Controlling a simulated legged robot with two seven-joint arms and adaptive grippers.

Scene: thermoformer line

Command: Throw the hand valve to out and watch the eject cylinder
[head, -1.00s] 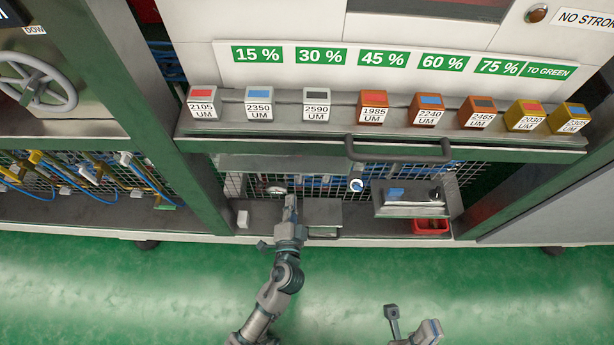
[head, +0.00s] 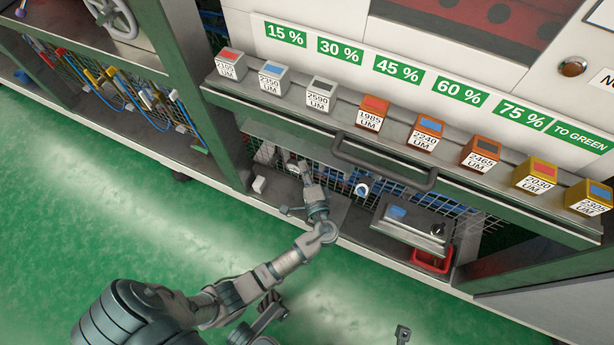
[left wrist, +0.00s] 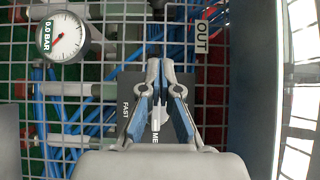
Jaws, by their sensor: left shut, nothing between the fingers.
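My left gripper (head: 305,170) reaches into the open bay under the shelf, close to the wire mesh. In the left wrist view, its fingers (left wrist: 160,65) are shut with nothing between them. They are in front of a dark plate (left wrist: 125,98) lettered FAST and partly hidden lettering. I cannot make out the hand valve's lever; the fingers cover part of that area. I cannot identify the eject cylinder. A small part of my right gripper (head: 402,334) shows at the bottom edge.
A round gauge marked 0.0 BAR (left wrist: 60,37) is on the mesh, with blue hoses behind. A dark bar handle (head: 385,165) juts out above the bay. A metal box (head: 412,228) and a red bin (head: 432,261) are to the right. Several labelled blocks line the shelf (head: 300,112).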

